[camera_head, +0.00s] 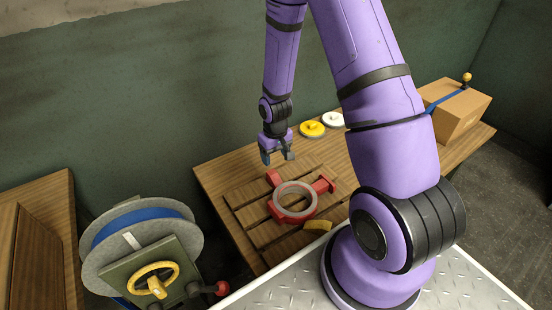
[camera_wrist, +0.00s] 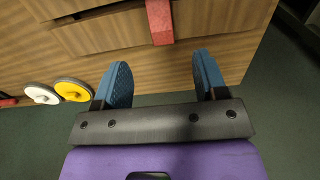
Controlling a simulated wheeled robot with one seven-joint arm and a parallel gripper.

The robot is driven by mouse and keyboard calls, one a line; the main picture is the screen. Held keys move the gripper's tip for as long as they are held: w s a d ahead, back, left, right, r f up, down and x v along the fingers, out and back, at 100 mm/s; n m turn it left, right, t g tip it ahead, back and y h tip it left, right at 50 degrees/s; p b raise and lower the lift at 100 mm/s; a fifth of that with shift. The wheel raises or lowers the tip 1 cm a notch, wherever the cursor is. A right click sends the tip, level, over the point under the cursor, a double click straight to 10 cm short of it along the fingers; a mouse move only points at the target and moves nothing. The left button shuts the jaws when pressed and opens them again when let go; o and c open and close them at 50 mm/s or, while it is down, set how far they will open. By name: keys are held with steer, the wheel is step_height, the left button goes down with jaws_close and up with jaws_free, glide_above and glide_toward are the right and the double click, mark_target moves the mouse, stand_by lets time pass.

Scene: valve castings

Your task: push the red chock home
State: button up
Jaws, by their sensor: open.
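A red block (camera_wrist: 159,22) lies on the slatted wooden table in the wrist view, ahead of and between my fingertips, apart from them. It seems to be the red piece (camera_head: 272,178) at the back left of the red casting in the head view; I cannot tell whether it is the chock or part of the casting. The red casting (camera_head: 325,186) with a pale ring (camera_head: 295,201) lies on the table. My gripper (camera_head: 278,157) is open and empty, above the table's back edge, just behind the red piece; its blue fingers also show in the wrist view (camera_wrist: 163,72).
A yellow wheel (camera_head: 312,129) and a white wheel (camera_head: 333,119) lie at the back. A cardboard box (camera_head: 462,110) stands at the right. A reel with a yellow handwheel (camera_head: 155,278) stands front left.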

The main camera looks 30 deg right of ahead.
mark_target(276, 179)
steer(key=shift+s+f, duration=0.1)
steer(key=shift+f, duration=0.65)
step_height(276, 179, down, 11)
steer(key=shift+r, duration=0.15)
stand_by(0.4)
steer(key=c, duration=1)
steer(key=o, duration=1)
step_height(276, 179, up, 11)
steer(key=shift+f, duration=0.1)
